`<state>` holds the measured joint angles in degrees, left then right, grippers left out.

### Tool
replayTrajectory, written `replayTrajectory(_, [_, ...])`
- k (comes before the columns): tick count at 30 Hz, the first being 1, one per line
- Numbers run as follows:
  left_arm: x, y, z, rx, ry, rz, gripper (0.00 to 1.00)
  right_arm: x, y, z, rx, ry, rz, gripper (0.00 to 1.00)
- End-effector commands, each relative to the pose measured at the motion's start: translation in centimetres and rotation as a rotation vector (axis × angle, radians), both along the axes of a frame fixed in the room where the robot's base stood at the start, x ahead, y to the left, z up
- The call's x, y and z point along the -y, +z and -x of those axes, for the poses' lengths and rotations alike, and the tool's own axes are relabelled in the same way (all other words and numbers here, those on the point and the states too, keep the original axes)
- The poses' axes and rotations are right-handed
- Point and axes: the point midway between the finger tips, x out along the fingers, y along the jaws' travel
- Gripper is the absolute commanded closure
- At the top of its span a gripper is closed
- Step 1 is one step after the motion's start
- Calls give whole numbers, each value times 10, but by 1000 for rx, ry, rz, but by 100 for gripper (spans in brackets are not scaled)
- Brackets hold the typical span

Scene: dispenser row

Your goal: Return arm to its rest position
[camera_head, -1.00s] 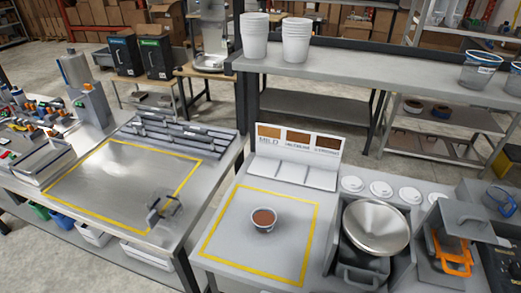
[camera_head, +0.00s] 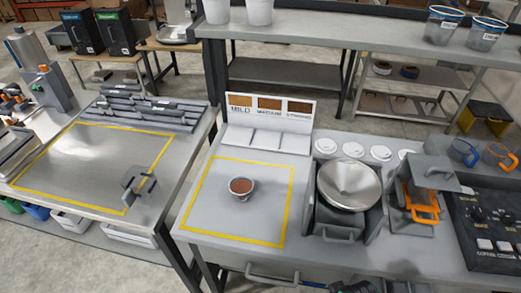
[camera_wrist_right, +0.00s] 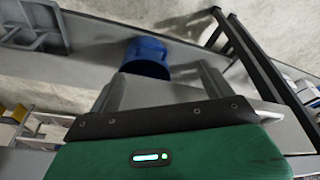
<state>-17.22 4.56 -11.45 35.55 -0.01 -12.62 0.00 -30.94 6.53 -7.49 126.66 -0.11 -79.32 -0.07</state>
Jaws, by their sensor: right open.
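My right gripper (camera_wrist_right: 160,76) shows in the right wrist view with its two grey fingers spread apart and nothing held between them. Its green body fills the bottom of that view. A blue round container (camera_wrist_right: 147,57) lies beyond the fingertips, apart from them as far as I can tell. In the head view a small dark and green piece at the bottom edge appears to be part of my right arm. My left gripper is not in view.
A cup with brown contents (camera_head: 241,188) stands inside the yellow square on the worktop (camera_head: 205,225). A metal bowl (camera_head: 349,184), an orange-handled device (camera_head: 422,205) and a control panel (camera_head: 490,222) stand to its right. A grey bracket (camera_head: 138,186) sits at the left table's corner.

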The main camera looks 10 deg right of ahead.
Motion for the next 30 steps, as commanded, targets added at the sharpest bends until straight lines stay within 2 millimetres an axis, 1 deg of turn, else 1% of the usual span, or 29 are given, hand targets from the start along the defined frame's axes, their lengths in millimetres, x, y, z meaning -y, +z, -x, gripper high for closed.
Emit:
replayTrajectory(1, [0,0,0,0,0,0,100,-1,-20,-1,-11,1,0,17])
replayTrajectory(2, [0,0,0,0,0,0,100,-1,-32,-2,-15,1,0,17])
replayTrajectory(3, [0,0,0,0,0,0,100,-1,-49,-3,-21,2,0,17])
replayTrajectory(5, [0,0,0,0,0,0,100,-2,-77,-2,-32,4,1,17])
replayTrajectory(6, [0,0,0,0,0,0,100,-2,-96,-1,-38,6,1,17])
replayTrajectory(7, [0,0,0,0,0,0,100,-2,-110,0,-43,7,1,17])
replayTrajectory(8, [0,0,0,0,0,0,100,-2,-125,2,-48,7,1,17])
replayTrajectory(9, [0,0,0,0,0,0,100,-1,-143,6,-55,9,2,17])
replayTrajectory(11, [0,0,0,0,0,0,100,-1,-170,11,-64,10,3,17])
replayTrajectory(12, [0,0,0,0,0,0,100,0,-188,17,-70,11,3,17])
replayTrajectory(14, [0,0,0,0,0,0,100,1,-214,26,-80,13,4,17])
replayTrajectory(15, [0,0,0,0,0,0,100,2,-231,33,-86,15,5,17])
replayTrajectory(17, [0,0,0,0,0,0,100,4,-255,45,-96,16,6,17])
replayTrajectory(18, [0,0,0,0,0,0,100,5,-271,54,-103,17,7,17])
replayTrajectory(20, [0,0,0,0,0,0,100,8,-293,68,-113,20,8,17])
replayTrajectory(21, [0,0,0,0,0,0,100,9,-307,78,-120,21,9,17])
replayTrajectory(23, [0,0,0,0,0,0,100,12,-327,94,-129,24,10,17])
replayTrajectory(24, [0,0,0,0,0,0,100,14,-339,105,-135,25,11,17])
replayTrajectory(26, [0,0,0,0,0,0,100,17,-357,124,-146,28,13,17])
replayTrajectory(27, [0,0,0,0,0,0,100,19,-367,137,-152,29,14,17])
replayTrajectory(29, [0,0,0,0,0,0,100,23,-381,154,-160,31,15,17])
replayTrajectory(30, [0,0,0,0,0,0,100,25,-388,166,-166,32,16,17])
